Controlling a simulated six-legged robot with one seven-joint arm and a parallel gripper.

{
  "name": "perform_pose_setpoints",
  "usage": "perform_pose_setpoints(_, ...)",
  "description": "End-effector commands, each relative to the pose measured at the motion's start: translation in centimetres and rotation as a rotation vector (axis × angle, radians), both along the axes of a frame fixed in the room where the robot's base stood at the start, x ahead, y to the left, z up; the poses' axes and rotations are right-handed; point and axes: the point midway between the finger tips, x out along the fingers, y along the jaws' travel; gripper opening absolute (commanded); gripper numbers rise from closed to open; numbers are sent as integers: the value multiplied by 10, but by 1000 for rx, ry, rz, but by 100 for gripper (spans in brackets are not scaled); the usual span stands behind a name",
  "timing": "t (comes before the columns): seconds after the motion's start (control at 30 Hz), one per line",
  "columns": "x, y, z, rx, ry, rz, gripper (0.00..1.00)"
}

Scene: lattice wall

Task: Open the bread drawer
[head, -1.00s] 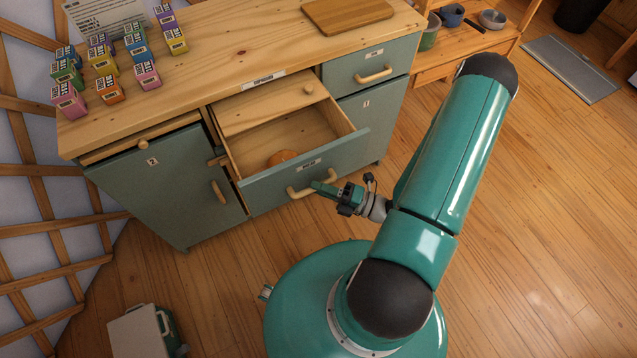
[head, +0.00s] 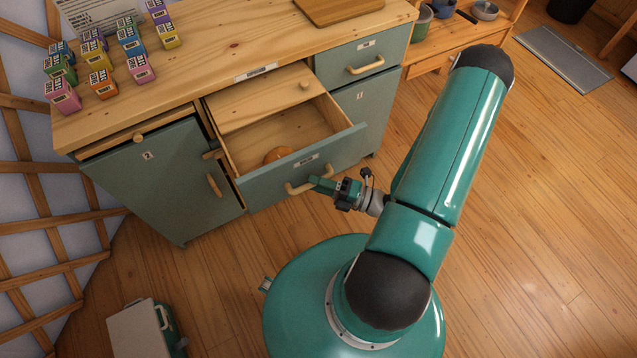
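The bread drawer (head: 262,188) is a grey-green front with a small label, in the middle of the cupboard. It stands pulled out, and its wooden inside shows. A round orange-brown thing, likely bread (head: 277,155), lies inside near the front. The drawer's pale curved handle (head: 296,190) is on the front. My gripper (head: 316,183) is at the right part of this handle, its green fingers over or against it. The fingers overlap in this view, so I cannot tell whether they are closed on the handle.
Several small coloured boxes (head: 101,82) and a cutting board (head: 340,10) stand on the cupboard top (head: 215,62). A door (head: 165,178) is at left, a smaller drawer (head: 362,62) at right. A pale box (head: 140,330) lies on the floor.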

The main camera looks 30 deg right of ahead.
Motion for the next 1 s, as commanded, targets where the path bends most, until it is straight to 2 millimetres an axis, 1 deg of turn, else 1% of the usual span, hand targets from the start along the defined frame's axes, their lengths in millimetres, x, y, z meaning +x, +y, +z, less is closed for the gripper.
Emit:
perform_pose_setpoints(0.17,-3,-2,-1,0,1,-1,38)
perform_pose_setpoints(0.27,-10,-9,-2,-1,0,-2,38)
perform_pose_setpoints(0.37,-21,-21,-5,-2,1,-3,38)
perform_pose_setpoints(0.7,-73,-74,-15,-1,1,-3,38)
perform_pose_setpoints(0.8,-84,-86,-17,-1,0,-2,38)
perform_pose_setpoints(0.9,-92,-93,-19,0,1,-1,38)
perform_pose_setpoints(1.0,-96,-97,-19,0,0,-1,38)
